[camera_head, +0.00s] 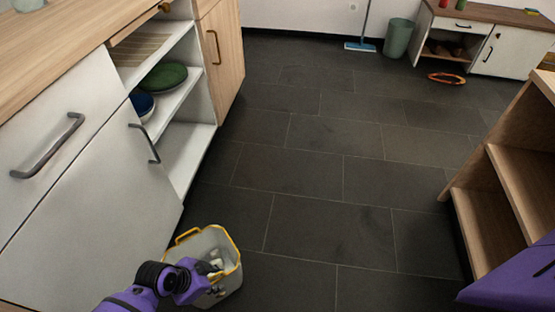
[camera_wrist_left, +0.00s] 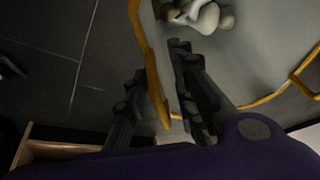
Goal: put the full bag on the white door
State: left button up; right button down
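The bag (camera_head: 228,262) is a pale grey open container with a yellow rim and a yellow handle loop, standing on the dark floor at the lower middle in the head view. Whitish items (camera_wrist_left: 208,17) lie inside it. The white door (camera_head: 95,215) is on the lower cabinet at the left, with a dark bar handle (camera_head: 146,144) near its right edge. My left gripper (camera_wrist_left: 158,62) is at the bag's rim. In the left wrist view its fingers are apart, one inside the bag and one outside, with the yellow rim between them. My right gripper is out of view.
Open shelves (camera_head: 178,88) with a green bowl (camera_head: 163,77) and a blue bowl adjoin the white door. A wooden shelf unit (camera_head: 515,185) stands at the right. The middle floor is clear.

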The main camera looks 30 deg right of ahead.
pick_arm(q)
jog(key=shift+r, duration=0.4)
jog(key=p+v, duration=0.4)
jog(key=v, duration=0.6)
jog(key=shift+a+r+p, duration=0.2)
jog(key=shift+r+p, duration=0.1)
jog(key=shift+s+a+r, duration=0.1)
jog(key=shift+a+r, duration=0.1)
jog(key=shift+r, duration=0.15)
